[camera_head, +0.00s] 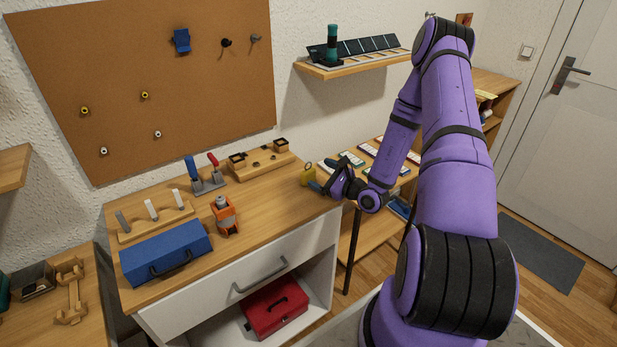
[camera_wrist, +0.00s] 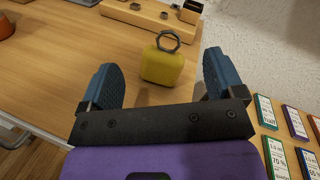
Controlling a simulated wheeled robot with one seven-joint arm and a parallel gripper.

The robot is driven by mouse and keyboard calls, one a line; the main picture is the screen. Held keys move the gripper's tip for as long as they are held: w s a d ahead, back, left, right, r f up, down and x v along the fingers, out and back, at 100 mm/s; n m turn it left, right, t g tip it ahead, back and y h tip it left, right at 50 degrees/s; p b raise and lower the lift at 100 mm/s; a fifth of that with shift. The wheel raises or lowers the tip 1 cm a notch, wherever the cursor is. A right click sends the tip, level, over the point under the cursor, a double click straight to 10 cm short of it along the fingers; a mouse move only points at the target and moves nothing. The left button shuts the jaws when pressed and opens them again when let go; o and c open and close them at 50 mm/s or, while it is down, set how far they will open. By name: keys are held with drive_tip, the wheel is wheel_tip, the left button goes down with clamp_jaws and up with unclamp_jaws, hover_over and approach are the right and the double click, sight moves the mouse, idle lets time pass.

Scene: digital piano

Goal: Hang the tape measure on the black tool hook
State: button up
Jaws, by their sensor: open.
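The yellow tape measure (camera_wrist: 163,66) stands on the wooden workbench with a grey metal ring on its top. In the head view the tape measure (camera_head: 307,175) is near the bench's right end, partly behind my gripper. My gripper (camera_wrist: 160,80) is open, with its two blue-padded fingers on either side of the tape measure and a little short of it; no contact shows. In the head view my gripper (camera_head: 322,184) is low over the bench edge. The black tool hook (camera_head: 226,43) is on the corkboard, between a blue holder and a grey hook, and looks empty.
A wooden block holder (camera_head: 260,160) stands behind the tape measure. A red-and-blue tool stand (camera_head: 206,178), an orange item (camera_head: 224,215) and a blue toolbox (camera_head: 166,252) are further left. A wall shelf (camera_head: 345,67) hangs at upper right. Labelled cards (camera_wrist: 278,152) lie right of the bench.

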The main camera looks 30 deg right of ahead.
sight(308, 172)
drive_tip(key=shift+x, duration=2.65)
drive_tip(key=shift+a+f, duration=0.15)
drive_tip(key=c, duration=1.1)
drive_tip(key=shift+c, duration=0.2)
